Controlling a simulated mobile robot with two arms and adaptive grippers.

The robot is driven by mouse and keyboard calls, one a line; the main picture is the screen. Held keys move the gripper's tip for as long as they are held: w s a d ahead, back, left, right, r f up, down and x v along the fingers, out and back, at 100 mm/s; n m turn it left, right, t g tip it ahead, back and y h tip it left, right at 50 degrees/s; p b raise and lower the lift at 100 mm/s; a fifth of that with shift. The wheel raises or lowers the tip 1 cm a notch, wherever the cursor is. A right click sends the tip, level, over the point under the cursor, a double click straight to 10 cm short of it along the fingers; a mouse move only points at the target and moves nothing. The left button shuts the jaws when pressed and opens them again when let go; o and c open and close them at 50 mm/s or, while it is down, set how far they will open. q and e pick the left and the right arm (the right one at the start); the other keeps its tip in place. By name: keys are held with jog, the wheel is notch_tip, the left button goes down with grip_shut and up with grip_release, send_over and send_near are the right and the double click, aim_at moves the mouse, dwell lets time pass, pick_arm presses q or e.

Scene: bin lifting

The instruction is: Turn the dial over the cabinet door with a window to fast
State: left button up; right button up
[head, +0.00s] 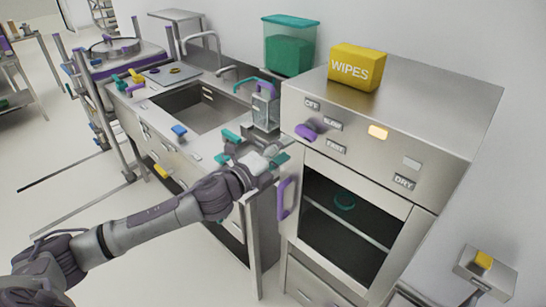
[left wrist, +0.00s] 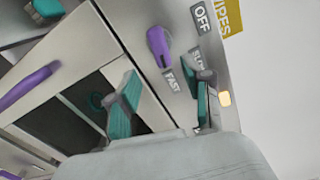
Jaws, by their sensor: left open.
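The purple dial (head: 307,130) sits on the steel front panel above the windowed cabinet door (head: 345,203). It also shows in the left wrist view (left wrist: 159,47). Labels OFF (head: 312,104), SLOW (head: 332,123) and FAST (head: 336,146) stand to its right; I cannot tell for sure which one it points at. My left gripper (head: 257,148) is open and empty, left of the dial and apart from it in the head view. In the left wrist view its teal fingers (left wrist: 164,102) spread below the dial, before the panel. My right gripper does not show.
A purple door handle (head: 286,197) sticks out below my left gripper. A yellow WIPES box (head: 357,67) stands on the cabinet top. A lit button (head: 378,131) is right of the labels. A sink (head: 197,106) and a purple-handled jug (head: 265,108) are on the left.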

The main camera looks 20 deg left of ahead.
pick_arm(q)
jog(key=shift+v, duration=2.05)
